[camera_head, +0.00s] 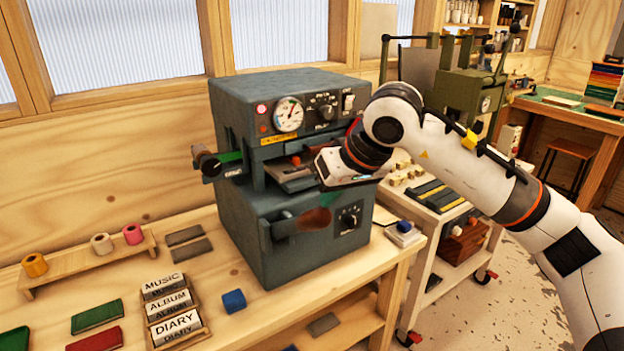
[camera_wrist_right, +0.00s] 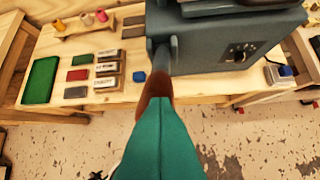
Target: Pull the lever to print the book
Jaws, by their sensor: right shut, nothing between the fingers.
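The grey-blue press (camera_head: 292,170) stands on the wooden bench, with a dial and knobs on its upper front. Its lever has a brown rounded handle (camera_head: 312,220) that sticks out low on the front, roughly level. The handle also shows in the wrist view (camera_wrist_right: 157,86), partly covered by my green fingers. My right gripper (camera_head: 330,199) is shut and empty, its green fingertips right at the handle's end. I cannot tell whether they touch it. The fingers fill the lower middle of the wrist view (camera_wrist_right: 160,120). My left gripper is not in view.
Stamp blocks (camera_head: 170,305) reading MUSIC, ALBUM and DIARY, a blue block (camera_head: 234,301) and a rack of coloured foil rolls (camera_head: 100,244) lie left of the press. A white cart (camera_head: 437,215) stands at the right. The space in front of the bench is open floor.

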